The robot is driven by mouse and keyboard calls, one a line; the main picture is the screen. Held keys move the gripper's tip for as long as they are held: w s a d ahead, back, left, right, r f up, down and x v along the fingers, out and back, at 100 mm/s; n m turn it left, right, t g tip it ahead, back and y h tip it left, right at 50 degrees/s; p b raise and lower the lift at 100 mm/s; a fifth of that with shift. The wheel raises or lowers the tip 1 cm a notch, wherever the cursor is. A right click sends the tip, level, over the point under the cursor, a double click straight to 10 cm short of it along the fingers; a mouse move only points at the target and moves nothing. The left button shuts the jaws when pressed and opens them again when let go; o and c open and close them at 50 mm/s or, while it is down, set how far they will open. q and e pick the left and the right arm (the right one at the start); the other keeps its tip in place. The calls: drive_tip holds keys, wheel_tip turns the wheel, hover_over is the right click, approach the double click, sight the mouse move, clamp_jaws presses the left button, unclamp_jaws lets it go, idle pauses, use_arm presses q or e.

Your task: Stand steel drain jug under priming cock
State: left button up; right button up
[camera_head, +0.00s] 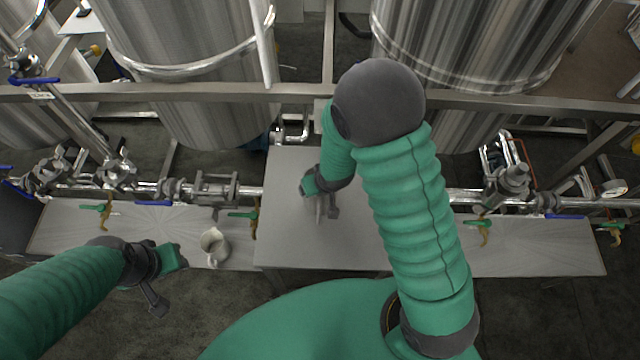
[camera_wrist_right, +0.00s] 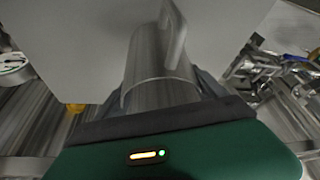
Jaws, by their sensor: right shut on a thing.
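My right gripper (camera_head: 323,200) is shut on a grey steel jug with a loop handle, the steel drain jug (camera_wrist_right: 158,68), which fills the middle of the right wrist view. In the head view only a small part of it shows below my wrist, over the middle bench plate. Several small brass cocks with green levers hang from the pipe, such as those at left (camera_head: 250,214), far left (camera_head: 103,209) and right (camera_head: 482,228); I cannot tell which is the priming cock. My left gripper (camera_head: 162,280) is empty over the bench's front edge; its finger opening is unclear.
A pale jug (camera_head: 213,250) stands on the left bench (camera_head: 150,235), right of my left gripper. The raised middle plate (camera_head: 290,235) is mostly clear. The right bench (camera_head: 540,258) is bare. A pipe with valves (camera_head: 225,190) runs behind; large steel tanks (camera_head: 190,60) stand beyond.

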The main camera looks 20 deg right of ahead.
drive_tip(key=shift+s+d, duration=0.15)
drive_tip(key=shift+d, duration=0.1)
drive_tip(key=shift+f, duration=0.1)
drive_tip(key=o, duration=1.3)
drive_tip(key=shift+d, duration=0.1)
drive_tip(key=shift+c, duration=0.2)
drive_tip(key=shift+o, duration=1)
drive_tip(key=shift+a, duration=0.25)
